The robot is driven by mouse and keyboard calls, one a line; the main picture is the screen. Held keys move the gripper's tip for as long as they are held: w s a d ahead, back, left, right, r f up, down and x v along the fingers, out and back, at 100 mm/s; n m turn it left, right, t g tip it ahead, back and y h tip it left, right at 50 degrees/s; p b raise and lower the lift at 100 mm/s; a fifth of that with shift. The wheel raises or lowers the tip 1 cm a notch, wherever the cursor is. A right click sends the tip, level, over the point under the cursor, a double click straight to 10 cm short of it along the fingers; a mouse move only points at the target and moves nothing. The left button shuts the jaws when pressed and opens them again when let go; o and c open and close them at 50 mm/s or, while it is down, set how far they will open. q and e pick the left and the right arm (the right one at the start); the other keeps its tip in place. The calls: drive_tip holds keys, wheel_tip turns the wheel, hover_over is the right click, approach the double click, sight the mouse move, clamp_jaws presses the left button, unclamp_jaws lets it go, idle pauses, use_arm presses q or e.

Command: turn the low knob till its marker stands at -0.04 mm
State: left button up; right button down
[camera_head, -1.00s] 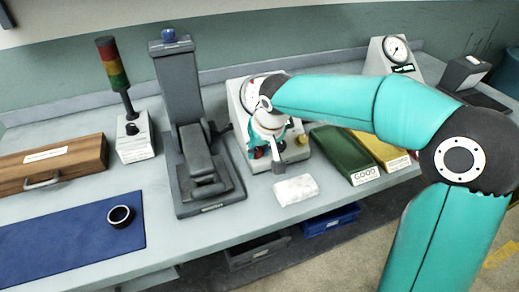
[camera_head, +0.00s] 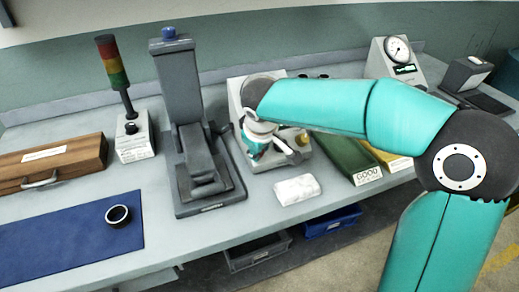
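The pale control box (camera_head: 236,98) stands on the bench right of the dark grey press. My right arm reaches over it from the right and hides most of its face and dial. My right gripper (camera_head: 292,155) is at the front of the box, pointing down and right, its fingers small and partly hidden by its own wrist. I cannot tell if it is open or touching a knob. A yellowish knob (camera_head: 303,137) shows just right of the gripper. The low knob and its marker cannot be made out; the gripper covers that area. My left gripper is out of view.
A dark grey press (camera_head: 181,90) stands close left of the box. A green tray (camera_head: 348,158) and a yellow tray (camera_head: 392,160) lie to the right. A black ring (camera_head: 118,215) rests on a blue mat (camera_head: 60,245).

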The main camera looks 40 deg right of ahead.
idle(0.4)
drive_tip(key=c, duration=0.9)
unclamp_jaws()
drive_tip(key=v, duration=1.2)
